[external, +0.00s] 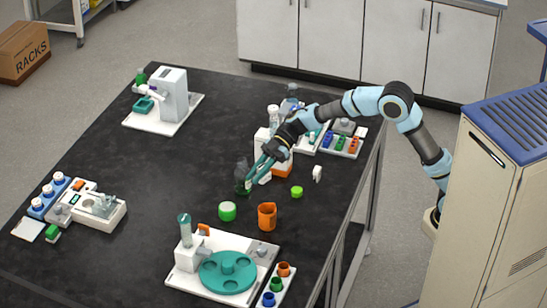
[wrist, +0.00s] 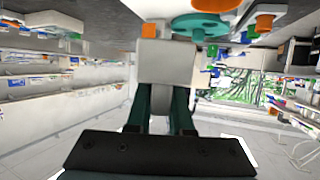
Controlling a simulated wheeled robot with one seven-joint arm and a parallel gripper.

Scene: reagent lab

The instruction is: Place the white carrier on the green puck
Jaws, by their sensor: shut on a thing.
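My gripper (external: 257,171) is low over the middle of the black table, its teal fingers pointing down and left. In the wrist view, the fingers (wrist: 162,108) are closed on a pale, blocky white carrier (wrist: 166,66). In the external view, a small white part of it (external: 265,178) shows beside the fingertips; the rest is hidden.
A dark bottle (external: 242,180) stands close left of my fingertips. An orange cup (external: 267,217) stands right of the puck. A white station with a teal disc (external: 228,271) is at the front. A small white piece (external: 317,173) stands to the right.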

